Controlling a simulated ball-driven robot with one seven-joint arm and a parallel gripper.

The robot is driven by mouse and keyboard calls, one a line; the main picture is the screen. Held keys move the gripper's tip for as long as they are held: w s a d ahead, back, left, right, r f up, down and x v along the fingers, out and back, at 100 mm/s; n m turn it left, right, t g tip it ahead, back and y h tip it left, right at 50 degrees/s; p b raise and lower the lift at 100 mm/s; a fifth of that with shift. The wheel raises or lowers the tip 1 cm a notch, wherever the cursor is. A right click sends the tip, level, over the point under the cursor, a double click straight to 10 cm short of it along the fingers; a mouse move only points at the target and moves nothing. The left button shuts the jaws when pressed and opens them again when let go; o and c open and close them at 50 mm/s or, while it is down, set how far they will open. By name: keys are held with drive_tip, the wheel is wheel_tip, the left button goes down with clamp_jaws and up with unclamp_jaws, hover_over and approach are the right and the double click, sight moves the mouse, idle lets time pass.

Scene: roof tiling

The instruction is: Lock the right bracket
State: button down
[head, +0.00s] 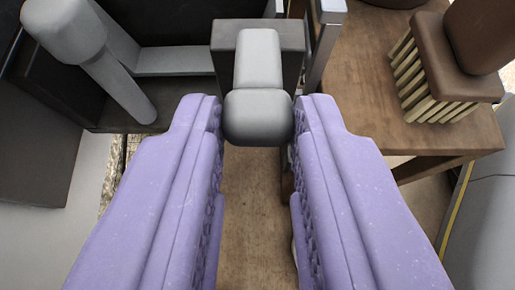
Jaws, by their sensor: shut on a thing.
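My gripper (257,118), with two purple ribbed fingers, is shut on the rounded end of a grey lever (258,114) in the head view. The lever's narrower part runs away from me, up against a dark grey block (291,45), which looks like part of the right bracket. The fingers press the lever end from the left and right. They hide part of what lies below and beside it. From this view I cannot tell whether the bracket is locked.
Another grey handle with a round head (65,28) rises at the upper left, beside dark panels. A wooden table (352,85) stands at the right and carries a brown brush (447,62) with pale bristles. A grey surface with a yellow edge (490,215) lies at the lower right.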

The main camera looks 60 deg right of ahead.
drive_tip(key=shift+f+h, duration=0.15)
drive_tip(key=shift+h, duration=0.15)
drive_tip(key=c, duration=0.9)
unclamp_jaws()
drive_tip(key=p+v, duration=0.2)
drive_tip(key=v, duration=0.5)
drive_tip(key=shift+s+a, duration=0.3)
drive_tip(key=shift+s, duration=0.1)
